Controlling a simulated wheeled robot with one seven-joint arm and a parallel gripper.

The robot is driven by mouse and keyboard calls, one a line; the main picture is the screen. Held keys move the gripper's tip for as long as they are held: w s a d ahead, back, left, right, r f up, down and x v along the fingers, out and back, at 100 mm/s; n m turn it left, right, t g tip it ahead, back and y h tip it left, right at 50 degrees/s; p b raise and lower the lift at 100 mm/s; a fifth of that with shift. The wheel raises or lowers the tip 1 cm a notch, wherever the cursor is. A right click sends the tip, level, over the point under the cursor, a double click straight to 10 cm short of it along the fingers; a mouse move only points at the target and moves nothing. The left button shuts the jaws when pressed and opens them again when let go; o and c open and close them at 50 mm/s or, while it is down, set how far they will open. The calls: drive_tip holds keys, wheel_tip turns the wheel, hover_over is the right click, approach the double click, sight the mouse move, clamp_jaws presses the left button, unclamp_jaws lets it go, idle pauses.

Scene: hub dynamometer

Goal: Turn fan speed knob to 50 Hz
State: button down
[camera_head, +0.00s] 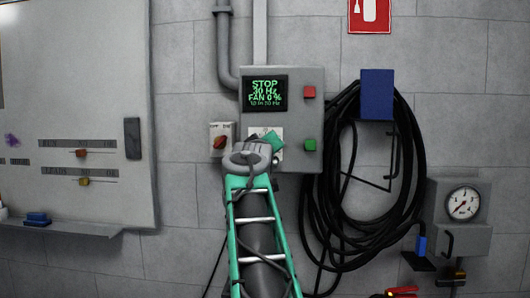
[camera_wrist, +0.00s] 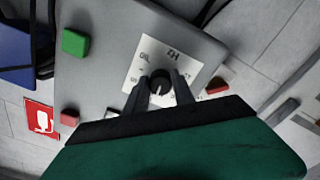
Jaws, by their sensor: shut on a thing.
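The fan speed knob (camera_wrist: 160,82) is black with a white pointer line and sits on a white dial plate (camera_wrist: 146,60) on the grey control box (camera_head: 311,128). My gripper (camera_wrist: 159,88) is shut on the knob, one finger on each side. In the head view, my gripper (camera_head: 268,140) covers the knob and most of the dial plate. The screen (camera_head: 265,93) above shows green text: "STOP", what looks like "30 Hz", "FAN 0 %", and a smaller line that is hard to read.
A red button (camera_head: 309,92) and a green button (camera_head: 310,145) sit on the box's right side. A red rotary switch (camera_head: 220,142) is close on the left. A black hose coil (camera_head: 408,190) hangs at right, near a pressure gauge (camera_head: 463,203). A whiteboard (camera_head: 75,100) is at left.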

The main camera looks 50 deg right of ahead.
drive_tip(key=m+b, duration=0.3)
drive_tip(key=m, duration=0.9)
drive_tip(key=m+b, duration=0.2)
drive_tip(key=m, duration=1)
drive_tip(key=shift+w+a+m+b, duration=0.2)
drive_tip(key=shift+m+b, duration=0.1)
drive_tip(key=shift+b, duration=0.1)
drive_tip(key=c, duration=1.1)
unclamp_jaws()
drive_tip(key=shift+r, duration=0.1)
drive_tip(key=shift+o, duration=0.2)
